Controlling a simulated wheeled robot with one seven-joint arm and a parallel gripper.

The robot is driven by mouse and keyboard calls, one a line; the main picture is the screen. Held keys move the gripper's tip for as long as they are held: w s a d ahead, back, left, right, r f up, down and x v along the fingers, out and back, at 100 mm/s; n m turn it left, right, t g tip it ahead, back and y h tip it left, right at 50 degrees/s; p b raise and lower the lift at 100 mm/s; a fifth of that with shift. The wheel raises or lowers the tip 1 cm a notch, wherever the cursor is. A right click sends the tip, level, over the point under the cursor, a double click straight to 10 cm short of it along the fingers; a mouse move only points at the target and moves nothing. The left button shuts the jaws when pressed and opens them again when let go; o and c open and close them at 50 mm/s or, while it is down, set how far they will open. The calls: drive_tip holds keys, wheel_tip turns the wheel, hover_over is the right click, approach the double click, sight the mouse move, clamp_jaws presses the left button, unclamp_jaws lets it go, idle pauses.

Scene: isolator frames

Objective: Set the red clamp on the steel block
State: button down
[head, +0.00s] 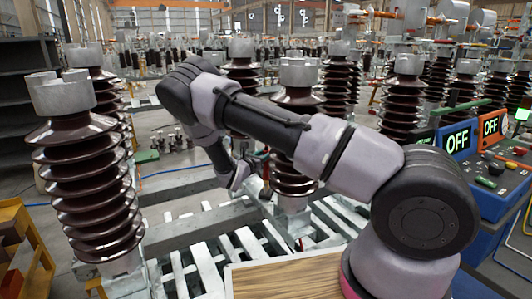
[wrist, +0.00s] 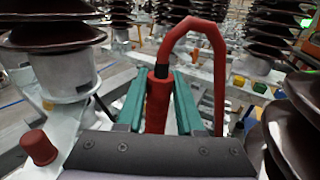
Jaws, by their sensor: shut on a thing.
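The red clamp (wrist: 157,105) stands upright in the wrist view, with a thick red arched loop (wrist: 205,30) rising from it and bending down to the right. My gripper (wrist: 160,80) has a green finger on each side of the clamp's red body and is shut on it. In the head view my gripper (head: 240,178) is small and partly hidden beside the base of a brown insulator; I cannot make out the clamp clearly there. A pale steel block (head: 293,218) is under that insulator. I cannot tell for certain whether it is the task's block.
Ribbed brown insulators (head: 88,185) with grey metal caps stand all around, close to my arm. Pale slatted metal beams (head: 205,255) lie below. A blue control box (head: 490,185) with OFF displays stands at right. A red knob (wrist: 40,148) is at lower left in the wrist view.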

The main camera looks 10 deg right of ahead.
drive_tip(key=shift+c, duration=2.3)
unclamp_jaws()
drive_tip(key=shift+f, duration=0.1)
drive_tip(key=v, duration=1)
drive_tip(key=shift+s+a, duration=0.25)
drive_tip(key=shift+s, duration=0.05)
